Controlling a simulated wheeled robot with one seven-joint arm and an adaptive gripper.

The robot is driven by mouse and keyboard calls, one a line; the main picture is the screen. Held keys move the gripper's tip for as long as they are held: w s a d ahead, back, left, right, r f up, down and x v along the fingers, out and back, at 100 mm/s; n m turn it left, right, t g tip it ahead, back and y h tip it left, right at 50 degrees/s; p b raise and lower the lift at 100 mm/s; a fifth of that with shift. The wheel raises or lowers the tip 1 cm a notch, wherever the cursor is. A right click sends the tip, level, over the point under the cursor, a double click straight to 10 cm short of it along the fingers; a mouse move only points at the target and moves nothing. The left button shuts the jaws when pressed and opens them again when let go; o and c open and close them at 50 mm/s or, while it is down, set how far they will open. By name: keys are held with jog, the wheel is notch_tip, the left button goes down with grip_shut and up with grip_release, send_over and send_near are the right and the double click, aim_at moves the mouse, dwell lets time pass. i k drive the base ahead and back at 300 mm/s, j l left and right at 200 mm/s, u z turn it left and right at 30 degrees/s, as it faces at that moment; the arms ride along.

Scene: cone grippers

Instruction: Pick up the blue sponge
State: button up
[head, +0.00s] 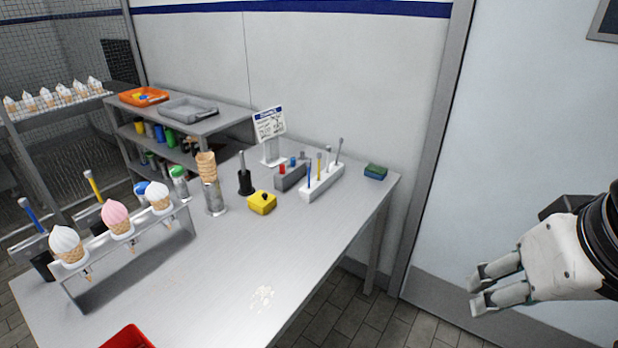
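The blue sponge (375,172) lies on the far right corner of the metal table (190,275). Its sides look blue and its top is dark green. It is small in the view. My gripper (478,288) is at the right of the head view, off the table's right side and nearer to me than the sponge. Its two fingers point left with a gap between them. It is open, holds nothing and is clear of the sponge.
A white holder (322,182) with upright tools stands left of the sponge. A yellow block (262,202), a sign (270,125), stacked cones (207,165) and an ice-cream rack (125,240) are farther left. White crumbs (263,298) lie near the front. A wall stands behind the table.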

aim_at(375, 171)
jog(key=i+l, duration=0.1)
jog(key=i, duration=0.4)
jog(key=i+l+u, duration=0.1)
jog(key=i, duration=0.35)
jog(key=i+l, duration=0.15)
jog(key=i, duration=0.35)
jog(key=i+l+u, duration=0.1)
jog(key=i, duration=0.35)
